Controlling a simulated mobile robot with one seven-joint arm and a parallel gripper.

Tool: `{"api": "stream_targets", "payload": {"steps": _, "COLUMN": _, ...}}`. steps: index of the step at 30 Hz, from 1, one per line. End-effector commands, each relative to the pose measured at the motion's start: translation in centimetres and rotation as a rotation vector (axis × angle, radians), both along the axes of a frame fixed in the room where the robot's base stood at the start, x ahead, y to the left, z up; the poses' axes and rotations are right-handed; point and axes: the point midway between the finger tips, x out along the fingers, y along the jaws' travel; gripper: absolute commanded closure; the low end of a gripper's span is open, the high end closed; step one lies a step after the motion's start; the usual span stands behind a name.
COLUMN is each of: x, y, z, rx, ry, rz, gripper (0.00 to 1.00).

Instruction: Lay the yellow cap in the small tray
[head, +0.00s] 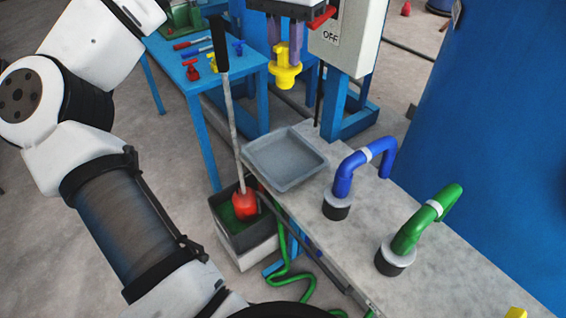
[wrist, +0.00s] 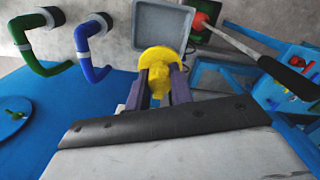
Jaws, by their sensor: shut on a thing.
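The yellow cap (head: 286,70) is held between the purple fingers of my gripper (head: 286,50), which is shut on it. In the head view it hangs in the air beyond the small tray's far edge, with its wide flange low on it. The wrist view shows the cap (wrist: 158,68) between the fingertips (wrist: 159,88), with the tray behind it. The small grey tray (head: 284,160) lies on the grey bench top and looks empty. It also shows in the wrist view (wrist: 162,22).
A blue pipe (head: 345,175) and a green pipe (head: 408,235) rise from the bench right of the tray. A bin (head: 240,225) with a red-headed, long-handled tool stands left. A blue tool table (head: 200,75), an OFF box (head: 345,35) and a large blue vessel (head: 490,130) stand around.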

Motion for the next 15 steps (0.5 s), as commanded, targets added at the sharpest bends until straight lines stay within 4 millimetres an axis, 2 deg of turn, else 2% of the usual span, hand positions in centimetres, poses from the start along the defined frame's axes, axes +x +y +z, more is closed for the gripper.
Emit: {"api": "stream_targets", "payload": {"steps": 15, "x": 0.0, "y": 0.2, "z": -12.6, "rx": 0.001, "ry": 0.002, "rz": 0.004, "gripper": 1.0}}
